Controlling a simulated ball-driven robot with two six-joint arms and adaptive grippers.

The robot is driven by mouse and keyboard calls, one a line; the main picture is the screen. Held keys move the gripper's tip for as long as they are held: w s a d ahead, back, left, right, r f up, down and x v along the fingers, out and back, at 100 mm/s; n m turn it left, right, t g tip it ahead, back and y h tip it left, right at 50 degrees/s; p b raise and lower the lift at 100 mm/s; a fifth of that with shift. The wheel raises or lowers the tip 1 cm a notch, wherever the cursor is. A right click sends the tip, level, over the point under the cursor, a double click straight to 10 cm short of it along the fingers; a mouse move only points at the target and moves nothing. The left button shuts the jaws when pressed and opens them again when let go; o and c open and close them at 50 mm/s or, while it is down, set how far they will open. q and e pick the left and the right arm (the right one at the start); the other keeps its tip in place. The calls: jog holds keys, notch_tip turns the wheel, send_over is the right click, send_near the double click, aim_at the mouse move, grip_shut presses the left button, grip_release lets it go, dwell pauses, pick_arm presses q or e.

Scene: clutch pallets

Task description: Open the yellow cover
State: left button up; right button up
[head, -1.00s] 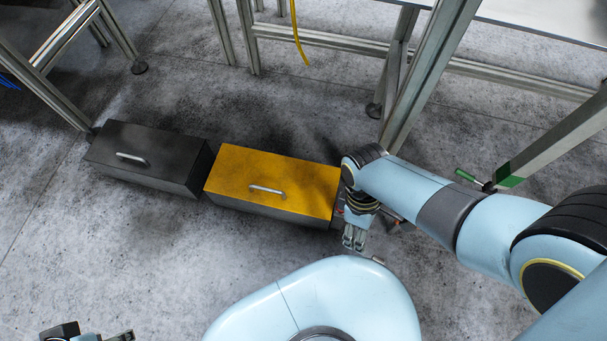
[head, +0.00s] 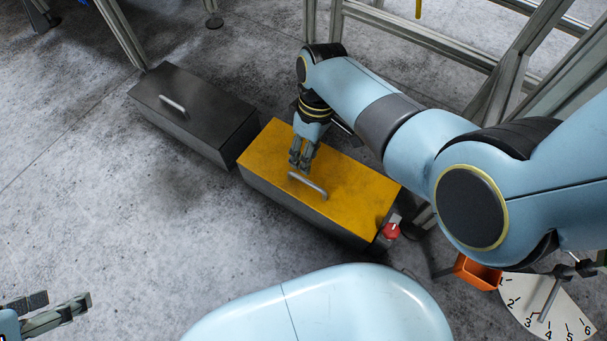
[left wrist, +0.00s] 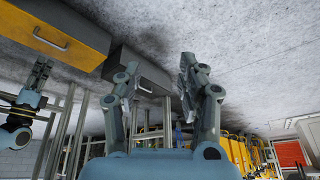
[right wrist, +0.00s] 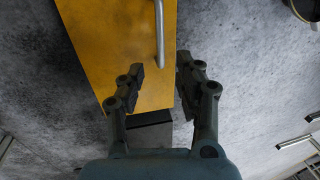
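The yellow cover (head: 345,194) lies flat and closed on a dark box (head: 290,200) on the floor. A silver bar handle (head: 308,186) is fixed on its top. My right gripper (head: 300,165) is above the cover, close to the handle's far-left end. In the right wrist view its fingers (right wrist: 160,85) are spread apart with nothing between them, and the handle (right wrist: 160,35) is ahead of the gap. The cover also shows in the left wrist view (left wrist: 62,28). My left gripper (head: 62,312) is open and empty at the lower left, away from the boxes; its fingers show apart in its wrist view (left wrist: 160,90).
A black box (head: 195,112) with a similar handle stands left of the yellow one. A red knob (head: 391,231) is by the box's right end. An orange bin (head: 477,271) and a numbered dial (head: 548,310) are at the lower right. Floor at left is clear.

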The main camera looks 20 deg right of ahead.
aim_at(303, 179)
jog(key=f, duration=0.1)
jog(key=f+b, duration=0.2)
jog(key=f, duration=0.1)
jog(key=shift+s+a, duration=0.3)
jog(key=shift+s, duration=0.05)
jog(key=shift+a+f+b, duration=0.15)
jog(key=shift+f+b, duration=0.45)
jog(key=shift+f, duration=0.05)
pick_arm(q)
notch_tip(303, 179, down, 6)
jog(key=w+t, duration=0.1)
jog(key=t, duration=0.4)
jog(key=shift+w+b, duration=0.15)
jog(key=shift+b, duration=0.2)
pick_arm(e)
jog(key=shift+s+a+f, duration=0.1)
jog(key=shift+f, duration=0.45)
pick_arm(q)
jog(key=shift+d, duration=0.1)
pick_arm(e)
grip_shut()
